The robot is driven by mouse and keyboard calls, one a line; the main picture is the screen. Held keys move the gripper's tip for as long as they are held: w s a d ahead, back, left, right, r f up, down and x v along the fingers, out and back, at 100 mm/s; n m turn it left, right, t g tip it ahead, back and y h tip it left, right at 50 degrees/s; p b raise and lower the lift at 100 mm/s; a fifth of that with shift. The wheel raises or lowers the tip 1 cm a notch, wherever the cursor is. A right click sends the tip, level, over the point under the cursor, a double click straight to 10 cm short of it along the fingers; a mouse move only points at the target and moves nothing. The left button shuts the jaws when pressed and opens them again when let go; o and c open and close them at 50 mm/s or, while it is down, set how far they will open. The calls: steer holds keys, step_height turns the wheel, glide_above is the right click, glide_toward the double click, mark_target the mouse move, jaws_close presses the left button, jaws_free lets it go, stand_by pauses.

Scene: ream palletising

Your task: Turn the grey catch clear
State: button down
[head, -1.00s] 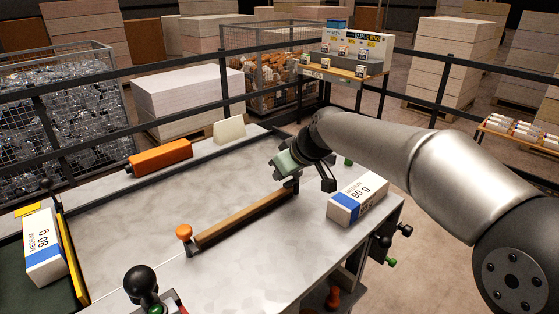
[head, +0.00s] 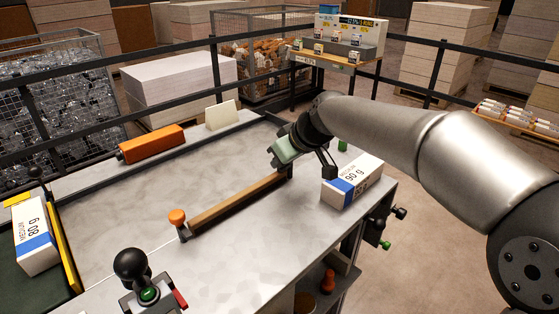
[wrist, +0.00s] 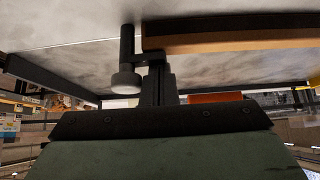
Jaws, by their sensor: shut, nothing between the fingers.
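The grey catch (wrist: 126,82) shows in the wrist view as a round grey knob on a dark post, by the end of the wooden bar (wrist: 225,40). In the head view the bar (head: 238,203) lies on the pale table, and my gripper (head: 288,172) is at its far end. The green gripper body hides most of the catch there. In the wrist view my gripper's dark fingers (wrist: 156,66) are shut and empty, just right of the knob. I cannot tell whether they touch the catch's arm.
A 90 g ream (head: 352,181) lies right of my gripper. An orange-knobbed post (head: 178,219) stands at the bar's near end. An orange block (head: 152,144) lies at the back.

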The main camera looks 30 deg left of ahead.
steer(key=a, duration=0.1)
steer(key=a+p, duration=0.2)
steer(key=shift+w+a+r, duration=0.3)
steer(key=shift+w+a, duration=0.05)
steer(key=shift+a, duration=0.05)
steer(key=b+v, duration=0.2)
steer(key=v, duration=0.7)
steer(key=shift+w+d+r, duration=0.15)
steer(key=shift+d, duration=0.15)
steer(key=shift+w, duration=0.1)
